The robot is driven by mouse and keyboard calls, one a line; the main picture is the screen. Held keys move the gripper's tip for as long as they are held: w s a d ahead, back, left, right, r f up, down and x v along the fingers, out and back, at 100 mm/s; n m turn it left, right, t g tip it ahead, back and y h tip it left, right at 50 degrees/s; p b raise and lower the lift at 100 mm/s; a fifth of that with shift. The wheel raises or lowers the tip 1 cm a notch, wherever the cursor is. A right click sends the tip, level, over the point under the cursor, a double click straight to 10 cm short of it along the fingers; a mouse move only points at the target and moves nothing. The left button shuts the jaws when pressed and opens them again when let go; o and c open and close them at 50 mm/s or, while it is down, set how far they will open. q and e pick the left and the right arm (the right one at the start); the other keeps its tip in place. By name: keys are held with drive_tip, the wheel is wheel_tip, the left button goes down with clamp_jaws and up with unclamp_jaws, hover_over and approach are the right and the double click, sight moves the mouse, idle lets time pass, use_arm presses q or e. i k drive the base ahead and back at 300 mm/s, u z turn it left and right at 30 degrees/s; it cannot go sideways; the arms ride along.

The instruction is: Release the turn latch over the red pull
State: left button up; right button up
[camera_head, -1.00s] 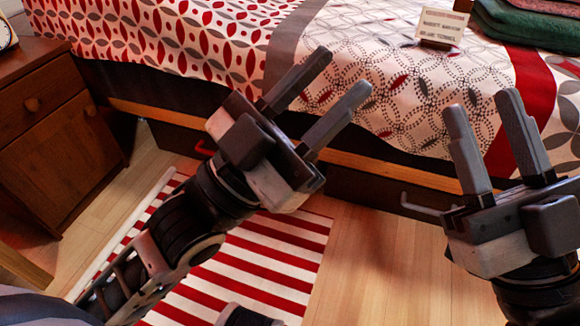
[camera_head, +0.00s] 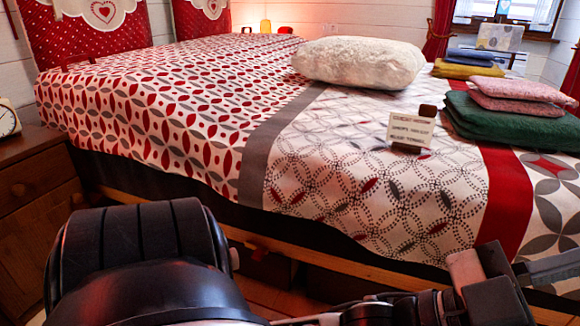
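A dark arm link of mine fills the lower left, and a forearm runs along the bottom edge to a gripper (camera_head: 548,272) at the lower right. This arm comes in from the left, so I take it as my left gripper. Its fingers point right, in front of the bed's foot corner, and are partly cut off; their gap is unclear. My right gripper is not recognisable in view.
The bed (camera_head: 330,170) fills the middle, with a wooden rail along its lower side. A small sign (camera_head: 410,131), a white pillow (camera_head: 358,62) and folded towels (camera_head: 510,125) lie on it. A wooden nightstand (camera_head: 35,190) stands at the left.

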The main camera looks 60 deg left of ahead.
sight(260, 251)
drive_tip(key=i, duration=0.85)
drive_tip(key=u, duration=1.95)
drive_tip(key=i, duration=0.5)
